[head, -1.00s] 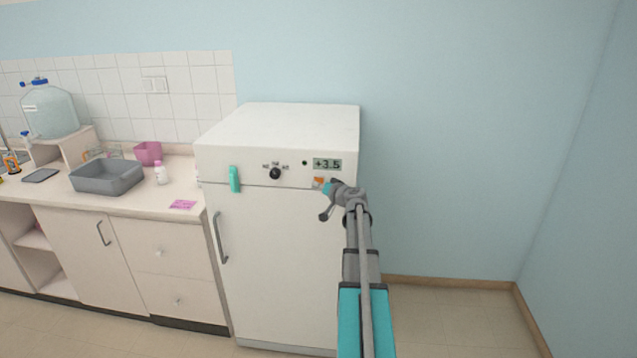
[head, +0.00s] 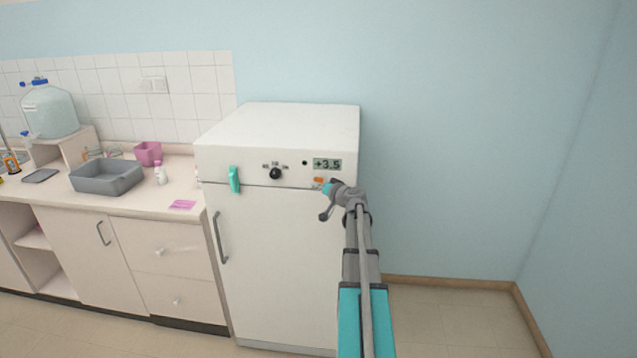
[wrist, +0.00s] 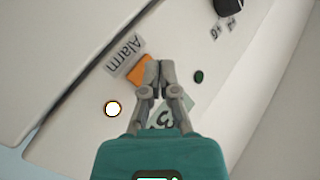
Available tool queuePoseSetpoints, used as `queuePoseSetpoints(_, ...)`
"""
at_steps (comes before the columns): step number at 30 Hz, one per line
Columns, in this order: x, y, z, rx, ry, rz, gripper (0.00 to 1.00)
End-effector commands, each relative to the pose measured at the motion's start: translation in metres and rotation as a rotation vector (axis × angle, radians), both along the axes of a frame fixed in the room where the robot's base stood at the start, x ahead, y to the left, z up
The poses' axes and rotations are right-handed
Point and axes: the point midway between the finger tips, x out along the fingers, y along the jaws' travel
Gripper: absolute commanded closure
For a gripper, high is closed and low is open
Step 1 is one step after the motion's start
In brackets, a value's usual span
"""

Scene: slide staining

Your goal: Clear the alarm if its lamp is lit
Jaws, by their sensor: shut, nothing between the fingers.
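The alarm button (wrist: 138,71) is an orange block beside a label reading "Alarm" (wrist: 125,54) on the white front panel. The alarm lamp (wrist: 112,109) is a round light with a bright pale-yellow face and an orange rim; it looks lit. In the head view the orange button (head: 318,180) shows below the display, and I cannot make out the lamp there. My gripper (wrist: 160,72) is shut and empty, its fingertips at the edge of the orange button. I cannot tell whether they touch it. It also shows at the panel in the head view (head: 325,188).
The white fridge (head: 275,260) carries a display (head: 327,164) reading +3.5, a black knob (head: 275,173) and a small dark green round spot (wrist: 198,76). A teal handle-like piece (head: 234,179) is at its left. A counter (head: 130,206) with a grey basin (head: 106,177) stands left.

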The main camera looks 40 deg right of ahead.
Motion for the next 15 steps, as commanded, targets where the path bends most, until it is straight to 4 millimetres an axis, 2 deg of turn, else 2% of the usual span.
queuePoseSetpoints(15, 0.0056, -0.0063, 0.0003, 0.0, 0.0, 0.0, 1.0)
